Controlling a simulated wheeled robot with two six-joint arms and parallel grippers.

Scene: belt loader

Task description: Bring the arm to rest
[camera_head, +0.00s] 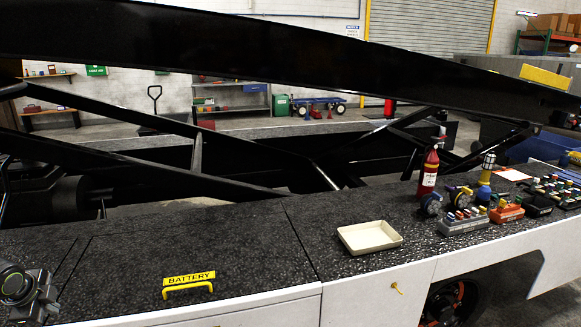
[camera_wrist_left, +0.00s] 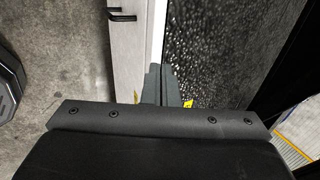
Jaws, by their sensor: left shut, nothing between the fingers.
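My left gripper (camera_wrist_left: 160,75) is shut and empty in the left wrist view. Its dark fingers point over the boundary between the white side panel (camera_wrist_left: 128,45) and the black speckled deck (camera_wrist_left: 205,45). In the head view, part of my left arm shows at the lower left edge, over the near left end of the deck (camera_head: 130,240). Its fingertips are hard to make out there. My right gripper is in neither view.
A yellow battery handle (camera_head: 188,288) stands on the deck's front edge. A cream tray (camera_head: 369,237) lies farther right. A red extinguisher (camera_head: 429,172) and several control boxes stand beyond it. A black boom (camera_head: 240,45) crosses above. The left deck is mostly clear.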

